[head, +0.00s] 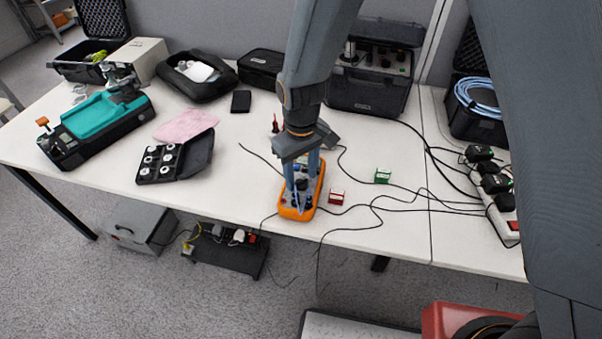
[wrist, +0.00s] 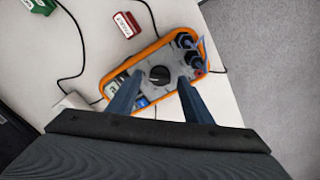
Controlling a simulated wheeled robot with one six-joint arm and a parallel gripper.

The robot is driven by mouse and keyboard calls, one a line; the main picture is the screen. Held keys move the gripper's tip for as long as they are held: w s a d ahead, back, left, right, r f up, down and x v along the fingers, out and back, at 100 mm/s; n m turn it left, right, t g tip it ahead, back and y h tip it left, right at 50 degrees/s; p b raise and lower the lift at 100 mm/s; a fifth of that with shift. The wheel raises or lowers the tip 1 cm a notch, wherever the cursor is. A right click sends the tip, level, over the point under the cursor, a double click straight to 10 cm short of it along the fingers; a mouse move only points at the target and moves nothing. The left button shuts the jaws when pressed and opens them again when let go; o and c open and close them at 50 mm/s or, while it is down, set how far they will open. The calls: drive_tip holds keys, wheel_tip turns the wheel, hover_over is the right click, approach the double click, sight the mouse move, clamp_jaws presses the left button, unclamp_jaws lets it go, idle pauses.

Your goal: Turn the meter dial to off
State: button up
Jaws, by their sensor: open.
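The meter (head: 296,212) is an orange-edged handheld unit lying on the white table, below my gripper in the head view. It also shows in the wrist view (wrist: 140,73) with a grey face. Its round black dial (wrist: 159,75) sits near the middle of that face. My gripper (head: 299,192) points down over the meter; its two blue-grey fingers partly hide the meter in the head view. In the wrist view my gripper (wrist: 158,92) is open, with one finger on each side below the dial and nothing between them. I cannot tell whether the fingertips touch the meter.
Black plugs and leads (wrist: 187,48) sit at one end of the meter. A red block (head: 337,197) and a green block (head: 382,176) lie to its right among loose black cables. A black tray (head: 200,156) and a pink cloth (head: 187,124) lie to the left.

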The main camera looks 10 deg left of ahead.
drive_tip(key=shift+f, duration=0.2)
drive_tip(key=c, duration=1.1)
drive_tip(key=shift+o, duration=0.2)
drive_tip(key=shift+n, duration=0.3)
drive_tip(key=n, duration=0.3)
drive_tip(key=shift+n, duration=2)
